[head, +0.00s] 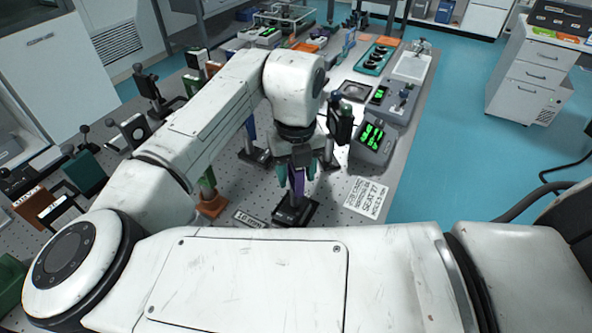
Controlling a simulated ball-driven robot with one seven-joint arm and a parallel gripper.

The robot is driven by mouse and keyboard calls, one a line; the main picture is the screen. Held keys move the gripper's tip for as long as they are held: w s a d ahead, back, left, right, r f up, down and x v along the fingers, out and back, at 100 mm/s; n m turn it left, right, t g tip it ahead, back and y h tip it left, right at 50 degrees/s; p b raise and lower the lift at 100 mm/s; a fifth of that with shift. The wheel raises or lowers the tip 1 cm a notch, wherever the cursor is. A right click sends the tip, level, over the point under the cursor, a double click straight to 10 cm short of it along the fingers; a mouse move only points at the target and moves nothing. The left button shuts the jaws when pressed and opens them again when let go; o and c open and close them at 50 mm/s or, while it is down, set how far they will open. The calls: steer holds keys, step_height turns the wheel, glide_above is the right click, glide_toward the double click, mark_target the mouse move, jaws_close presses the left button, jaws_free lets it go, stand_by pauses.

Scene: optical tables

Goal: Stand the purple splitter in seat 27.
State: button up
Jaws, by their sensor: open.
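A purple part (297,183), which looks like the purple splitter, stands upright in a black base (296,211) on the perforated table top. My gripper (297,174) points down right over it, with its fingers open on either side of the part's upper end. I cannot tell whether the fingers touch it. The gripper hides the part's top. A small dark label plate (250,219) lies left of the base, but I cannot read a seat number on it.
A white printed sheet (366,197) lies right of the base. A grey device with green digits (373,140) stands behind the sheet. Dark post mounts (149,88) stand at the left. An orange-based post (211,202) is left of the gripper. Blue floor (440,150) is clear at right.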

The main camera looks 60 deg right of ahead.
step_height(320, 180, up, 12)
steer(key=shift+r, duration=0.15)
stand_by(0.5)
